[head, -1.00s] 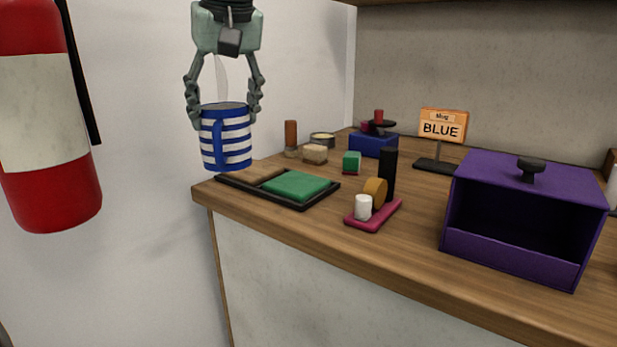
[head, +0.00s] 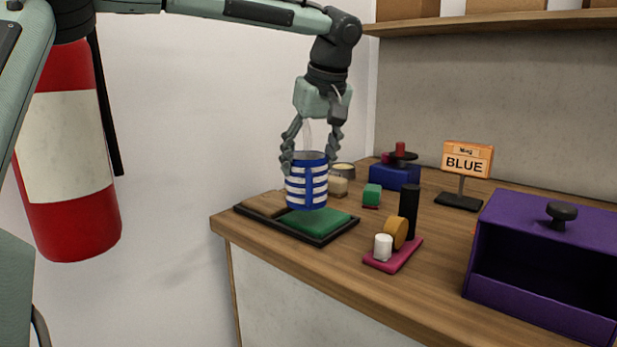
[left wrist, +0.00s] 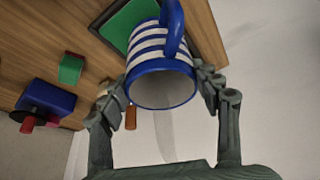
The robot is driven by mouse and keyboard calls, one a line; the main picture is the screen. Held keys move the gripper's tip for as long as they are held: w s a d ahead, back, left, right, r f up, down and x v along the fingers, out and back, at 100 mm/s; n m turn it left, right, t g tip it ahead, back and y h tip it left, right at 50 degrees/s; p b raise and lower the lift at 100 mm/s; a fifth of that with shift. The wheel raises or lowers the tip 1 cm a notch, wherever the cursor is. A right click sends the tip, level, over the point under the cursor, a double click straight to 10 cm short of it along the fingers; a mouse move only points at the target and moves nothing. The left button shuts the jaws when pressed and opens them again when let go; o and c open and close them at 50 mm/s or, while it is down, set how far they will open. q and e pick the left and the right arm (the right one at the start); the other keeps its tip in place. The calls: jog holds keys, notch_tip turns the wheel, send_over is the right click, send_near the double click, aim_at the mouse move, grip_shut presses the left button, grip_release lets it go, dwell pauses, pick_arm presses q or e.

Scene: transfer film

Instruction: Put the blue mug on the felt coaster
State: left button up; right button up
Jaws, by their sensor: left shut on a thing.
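The blue mug (head: 306,184) has white stripes and is upright in my left gripper (head: 311,160). The gripper's fingers are shut on its two sides. In the head view the mug appears above or in front of the green felt coaster (head: 322,221), which lies in a dark tray (head: 347,234). I cannot tell whether the mug touches anything below it. In the left wrist view the mug (left wrist: 150,55) shows its open rim and handle between the fingers (left wrist: 160,100), with part of the green coaster (left wrist: 128,22) beyond. My right gripper is not in view.
A pink tray (head: 380,262) holds a white piece, a tan disc and a black cylinder (head: 409,212). A purple open box (head: 545,265) stands at the right. Behind are a "BLUE" sign (head: 467,160), a blue box (head: 400,178) and a green cube (head: 372,194). A fire extinguisher (head: 75,220) is at left.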

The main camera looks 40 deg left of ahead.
pick_arm(q)
notch_tip(320, 180, down, 3)
jog(key=shift+f, duration=0.35)
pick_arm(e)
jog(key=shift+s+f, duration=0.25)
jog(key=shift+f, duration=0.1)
pick_arm(q)
jog(key=o, duration=1.9)
jog(key=shift+f, duration=0.1)
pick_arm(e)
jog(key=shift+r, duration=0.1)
pick_arm(q)
jog(key=v, duration=1.2)
jog(key=shift+s, duration=0.1)
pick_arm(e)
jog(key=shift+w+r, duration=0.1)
